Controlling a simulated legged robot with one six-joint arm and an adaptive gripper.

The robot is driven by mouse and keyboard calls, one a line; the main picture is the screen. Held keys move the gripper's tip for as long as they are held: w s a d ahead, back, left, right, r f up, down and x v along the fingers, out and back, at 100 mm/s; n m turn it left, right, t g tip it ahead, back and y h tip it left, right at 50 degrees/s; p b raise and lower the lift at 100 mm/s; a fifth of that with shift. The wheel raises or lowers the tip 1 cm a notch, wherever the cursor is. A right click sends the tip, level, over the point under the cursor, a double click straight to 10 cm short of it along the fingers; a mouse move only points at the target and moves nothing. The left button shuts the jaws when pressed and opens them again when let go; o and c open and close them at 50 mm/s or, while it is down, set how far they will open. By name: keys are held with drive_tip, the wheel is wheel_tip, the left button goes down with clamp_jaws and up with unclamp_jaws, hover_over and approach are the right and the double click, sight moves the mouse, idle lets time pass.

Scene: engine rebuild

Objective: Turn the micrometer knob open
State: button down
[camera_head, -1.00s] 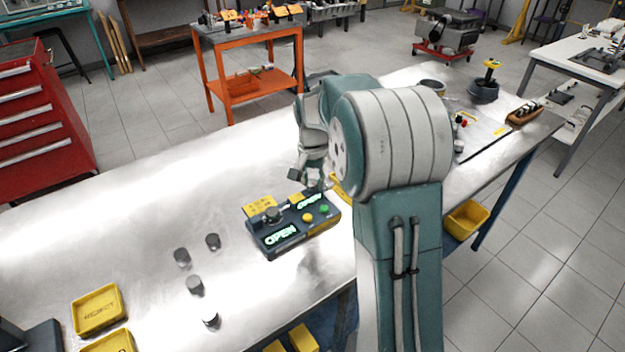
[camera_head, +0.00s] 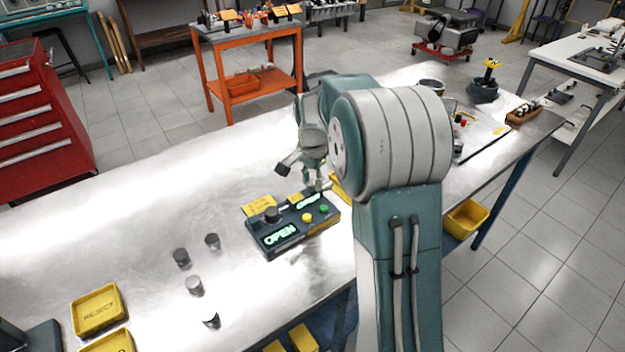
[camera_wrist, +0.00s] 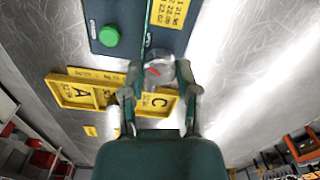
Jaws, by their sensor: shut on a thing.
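The dark micrometer box (camera_head: 290,237) sits on the bench, left of my arm in the head view. Its near display is lit and reads OPEN; a second lit display is too small to read surely. A dark knob (camera_head: 271,214) stands on its left end, apart from my gripper. My gripper (camera_head: 318,186) points down at the box's far right end. In the wrist view my gripper (camera_wrist: 158,76) is shut on a round grey knob (camera_wrist: 158,69) with a red mark. The fingers hide the knob's sides.
The box carries a yellow button (camera_head: 307,218) and a green button (camera_head: 323,209). Yellow trays marked A (camera_wrist: 75,106) and C (camera_wrist: 166,102) lie close by the fingers. Several grey cylinders (camera_head: 194,286) and a REJECT tray (camera_head: 78,322) are at lower left. The bench's far left is clear.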

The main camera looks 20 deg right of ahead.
sight(311, 181)
drive_tip(key=shift+f, duration=0.15)
drive_tip(key=shift+c, duration=1.8)
unclamp_jaws()
drive_tip(key=shift+a, duration=0.1)
wheel_tip(311, 181, up, 12)
drive_tip(key=shift+w, duration=0.1)
